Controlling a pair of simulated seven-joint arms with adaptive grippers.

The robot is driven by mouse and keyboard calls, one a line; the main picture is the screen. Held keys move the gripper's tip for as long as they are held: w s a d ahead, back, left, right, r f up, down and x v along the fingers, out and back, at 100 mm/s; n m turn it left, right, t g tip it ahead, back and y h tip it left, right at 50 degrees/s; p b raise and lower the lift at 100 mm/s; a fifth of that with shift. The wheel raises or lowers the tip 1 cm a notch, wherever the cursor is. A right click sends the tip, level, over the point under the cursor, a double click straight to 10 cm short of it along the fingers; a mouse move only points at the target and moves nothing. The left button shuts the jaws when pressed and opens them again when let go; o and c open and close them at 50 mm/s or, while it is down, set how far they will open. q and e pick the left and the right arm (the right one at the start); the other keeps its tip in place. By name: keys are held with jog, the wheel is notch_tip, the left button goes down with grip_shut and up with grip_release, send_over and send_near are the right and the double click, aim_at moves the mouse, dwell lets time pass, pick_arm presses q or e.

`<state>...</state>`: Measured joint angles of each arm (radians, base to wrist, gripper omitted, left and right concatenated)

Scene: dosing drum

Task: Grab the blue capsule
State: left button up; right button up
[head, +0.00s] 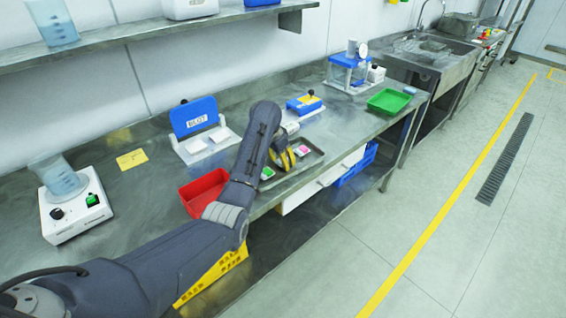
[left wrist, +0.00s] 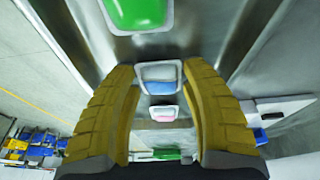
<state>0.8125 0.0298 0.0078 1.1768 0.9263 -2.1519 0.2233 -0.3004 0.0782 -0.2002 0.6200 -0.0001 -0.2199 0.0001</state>
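The blue capsule (left wrist: 161,88), a small white-rimmed cup with blue in it, shows in the left wrist view between the yellow fingers of my left gripper (left wrist: 159,70). The fingers stand apart, one on each side of it; I cannot tell whether they touch it. In the head view my left gripper (head: 284,158) is low over the metal tray (head: 313,158) and hides the blue capsule. A green capsule (head: 267,173) and a pink capsule (head: 303,150) lie on either side of the gripper. My right gripper is in neither view.
A red bin (head: 203,190) stands left of the tray near the bench edge. A blue-topped device (head: 304,104) is behind the tray, and a green tray (head: 389,101) lies to the right. A blue stand (head: 195,118) is behind left.

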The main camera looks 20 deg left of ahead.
pick_arm(q)
jog(key=c, duration=0.5)
